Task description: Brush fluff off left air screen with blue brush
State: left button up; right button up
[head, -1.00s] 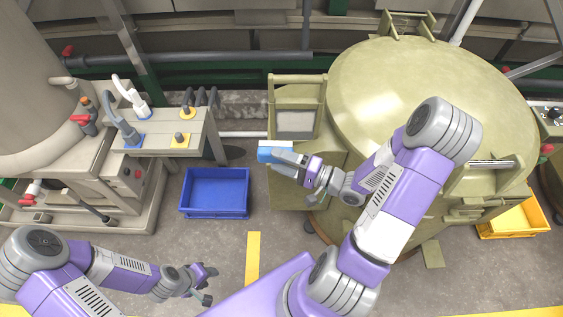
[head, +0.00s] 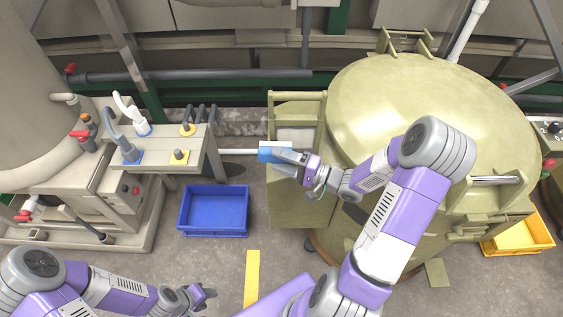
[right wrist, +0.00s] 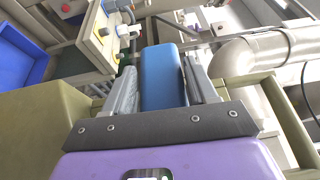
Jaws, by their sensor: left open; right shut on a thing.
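The blue brush (head: 270,154) has a pale bristle side facing up and away. My right gripper (head: 286,163) is shut on it, and the right wrist view shows the blue body (right wrist: 162,78) between both fingers. The left air screen (head: 295,137) is a pale grey panel in an olive frame on the left side of the big olive barrel. The brush overlaps its lower left part in the head view; I cannot tell whether they touch. No fluff can be made out. My left gripper (head: 208,301) is open and empty, low over the floor, far from the screen.
The olive barrel machine (head: 420,100) fills the right. A blue bin (head: 213,232) stands on the floor left of it, and a yellow bin (head: 520,238) at right. A side bench (head: 150,160) with hoses and fittings stands at left.

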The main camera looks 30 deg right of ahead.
jog(key=shift+w+d+p, duration=0.45)
jog(key=shift+w+d, duration=0.1)
jog(key=shift+w, duration=0.25)
dwell(0.6)
